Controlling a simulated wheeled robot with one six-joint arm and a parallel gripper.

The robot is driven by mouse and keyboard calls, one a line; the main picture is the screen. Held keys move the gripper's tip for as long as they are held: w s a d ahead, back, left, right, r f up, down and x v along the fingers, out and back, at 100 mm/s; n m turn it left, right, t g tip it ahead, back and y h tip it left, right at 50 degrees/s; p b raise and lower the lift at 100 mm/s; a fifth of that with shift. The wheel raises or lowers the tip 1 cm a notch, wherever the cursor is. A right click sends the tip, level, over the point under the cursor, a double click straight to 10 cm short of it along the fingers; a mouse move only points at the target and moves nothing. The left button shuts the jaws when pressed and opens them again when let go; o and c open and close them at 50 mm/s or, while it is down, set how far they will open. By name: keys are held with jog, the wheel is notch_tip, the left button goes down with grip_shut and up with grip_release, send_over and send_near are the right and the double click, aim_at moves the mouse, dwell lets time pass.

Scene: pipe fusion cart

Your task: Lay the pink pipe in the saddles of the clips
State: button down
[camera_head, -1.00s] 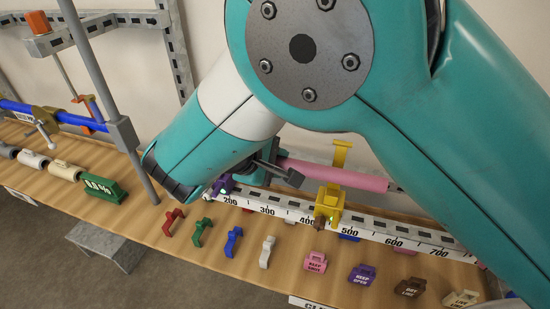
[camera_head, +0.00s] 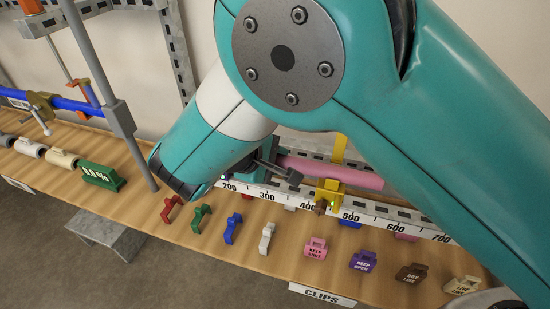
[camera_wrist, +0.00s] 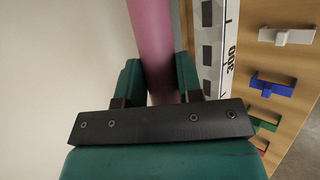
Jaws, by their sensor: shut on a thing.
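The pink pipe (camera_head: 350,176) lies roughly level along the ruler rail, in my gripper (camera_head: 278,172). In the wrist view the pipe (camera_wrist: 152,40) runs between the two green fingers of my gripper (camera_wrist: 159,80), which are shut on it. A yellow clip (camera_head: 328,194) stands on the rail near the 400 mark. The pipe crosses it, with a yellow upright showing behind the pipe; I cannot tell whether the pipe touches the saddle. A second, purple clip near 200 is almost wholly hidden by my arm.
The ruler rail (camera_head: 372,220) runs along the table. Loose red, green, blue and white clips (camera_head: 267,238) and pink, purple, brown and cream labelled blocks (camera_head: 362,261) stand in front. A green block (camera_head: 102,174) and a grey post (camera_head: 118,118) are at left.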

jog(key=c, duration=0.7)
grip_release()
